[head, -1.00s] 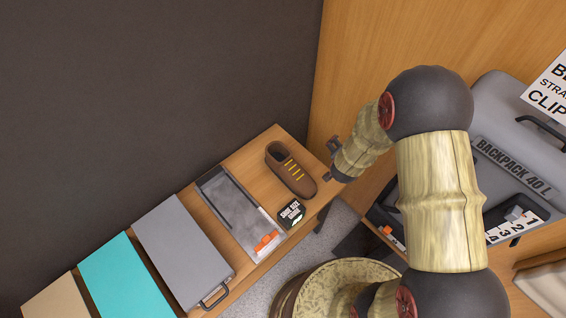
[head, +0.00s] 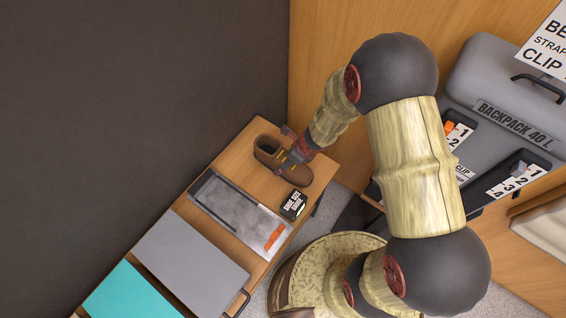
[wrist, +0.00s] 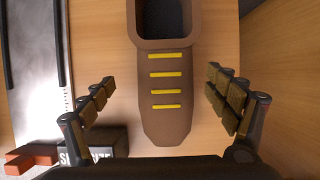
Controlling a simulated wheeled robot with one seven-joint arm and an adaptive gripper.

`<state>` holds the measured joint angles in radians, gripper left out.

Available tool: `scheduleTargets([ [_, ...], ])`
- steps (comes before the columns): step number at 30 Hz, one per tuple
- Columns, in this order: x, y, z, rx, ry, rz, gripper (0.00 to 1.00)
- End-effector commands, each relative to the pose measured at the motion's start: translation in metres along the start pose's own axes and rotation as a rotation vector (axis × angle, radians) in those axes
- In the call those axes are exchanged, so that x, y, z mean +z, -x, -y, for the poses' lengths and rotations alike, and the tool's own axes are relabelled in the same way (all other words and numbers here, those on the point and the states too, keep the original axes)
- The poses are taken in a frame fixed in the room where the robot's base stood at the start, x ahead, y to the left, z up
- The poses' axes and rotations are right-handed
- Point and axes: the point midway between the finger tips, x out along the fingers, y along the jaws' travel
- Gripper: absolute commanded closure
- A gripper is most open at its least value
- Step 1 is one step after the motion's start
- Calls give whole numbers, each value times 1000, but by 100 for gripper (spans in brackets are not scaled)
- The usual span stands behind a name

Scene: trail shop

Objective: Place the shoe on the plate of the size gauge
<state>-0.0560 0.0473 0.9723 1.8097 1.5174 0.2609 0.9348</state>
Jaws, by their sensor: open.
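The brown shoe (head: 268,147) with yellow lace bars lies on the wooden bench, beside the size gauge. In the wrist view the shoe (wrist: 165,100) points its toe toward my gripper, with its dark opening at the top. My gripper (head: 290,158) is over the shoe in the head view and hides part of it. In the wrist view my open gripper (wrist: 166,100) has one finger on each side of the shoe, with gaps to both. The size gauge has a grey plate (head: 232,205) and an orange slider (head: 275,237). The plate is empty; its edge also shows in the wrist view (wrist: 38,70).
A black "shoe size gauge" sign block (head: 293,204) stands between shoe and gauge near the bench's front edge. Grey (head: 190,262) and teal (head: 130,295) flat panels lie farther left. A grey backpack panel (head: 500,100) with numbered strips stands at right.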

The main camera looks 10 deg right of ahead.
Motion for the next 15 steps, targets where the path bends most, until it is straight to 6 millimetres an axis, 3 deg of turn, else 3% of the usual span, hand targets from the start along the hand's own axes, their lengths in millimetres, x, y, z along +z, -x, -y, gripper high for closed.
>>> scheduleTargets([
  [10,3,-43,7,-1,3,-1,12],
  [15,3,-52,8,-1,2,-1,12],
])
